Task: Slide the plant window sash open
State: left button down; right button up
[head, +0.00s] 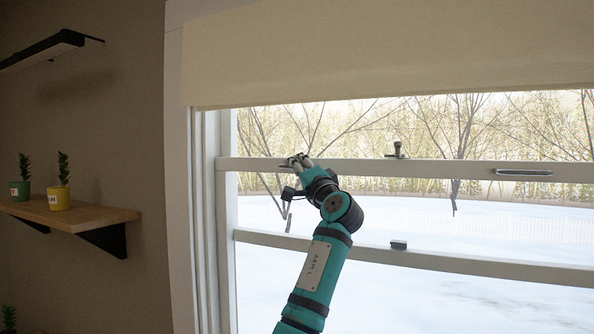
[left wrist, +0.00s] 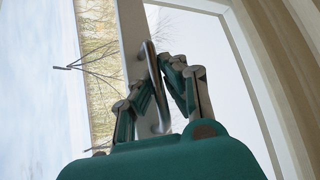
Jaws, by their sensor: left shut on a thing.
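The window sash's white rail (head: 450,168) crosses the head view and carries a metal pull handle (head: 523,172) at right. A second metal handle (left wrist: 153,80) on the rail (left wrist: 133,40) shows in the left wrist view. My left gripper (head: 298,162) is at the rail's left end, its fingers shut on that second handle; it also shows in the left wrist view (left wrist: 158,95). In the head view the fingers mostly hide this handle. A dark latch (head: 397,151) stands on top of the rail. My right gripper is not in view.
A lower white rail (head: 480,266) with a small dark catch (head: 398,245) crosses below. A beige blind (head: 390,55) covers the window's top. The white frame (head: 207,220) is close left of my gripper. A wooden shelf (head: 95,214) holds a yellow pot (head: 59,198) and a green pot (head: 19,191).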

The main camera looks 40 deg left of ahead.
pick_arm(q)
jog(key=c, duration=1.7)
grip_release()
jog(key=shift+s+d+r, duration=0.1)
jog(key=shift+o, duration=0.2)
jog(key=shift+s, duration=0.1)
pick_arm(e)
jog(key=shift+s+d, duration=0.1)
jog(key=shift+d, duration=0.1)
pick_arm(q)
jog(key=shift+d, duration=0.1)
jog(key=v, duration=1.2)
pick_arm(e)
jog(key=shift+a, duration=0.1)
